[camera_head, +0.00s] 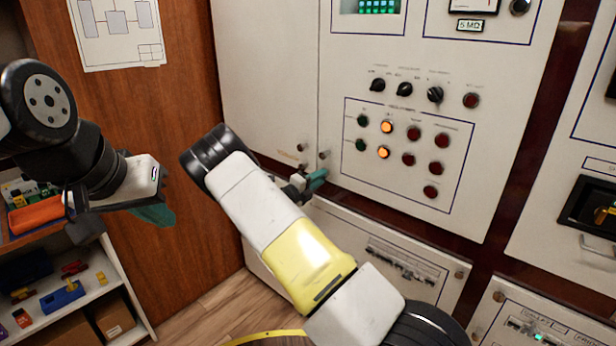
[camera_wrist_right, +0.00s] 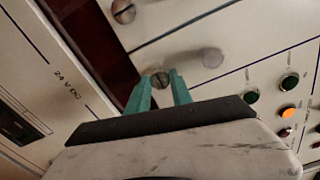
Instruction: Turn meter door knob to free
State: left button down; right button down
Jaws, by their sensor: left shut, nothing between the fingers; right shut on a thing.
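The meter door (camera_head: 455,130) is a pale panel with lamps, dials and a meter. My right gripper (camera_head: 316,180) reaches its lower left corner with green fingertips. In the right wrist view, the fingers (camera_wrist_right: 163,88) are shut on a small round slotted knob (camera_wrist_right: 161,79), which I take as the meter door knob. Its exact slot angle is hard to read. In the head view the gripper hides this knob. My left gripper (camera_head: 155,214) is shut and empty, in front of the wooden wall, away from the panel.
Another slotted knob (camera_wrist_right: 123,11) shows in the right wrist view. Two small fasteners (camera_head: 323,154) sit just above my right gripper in the head view. Lit orange lamps (camera_head: 386,127) and black dials (camera_head: 435,94) are on the panel. A shelf (camera_head: 120,325) with parts stands at lower left.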

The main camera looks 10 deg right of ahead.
jog(key=shift+a, duration=0.1)
jog(key=c, duration=1.1)
grip_release()
jog(key=shift+c, duration=0.2)
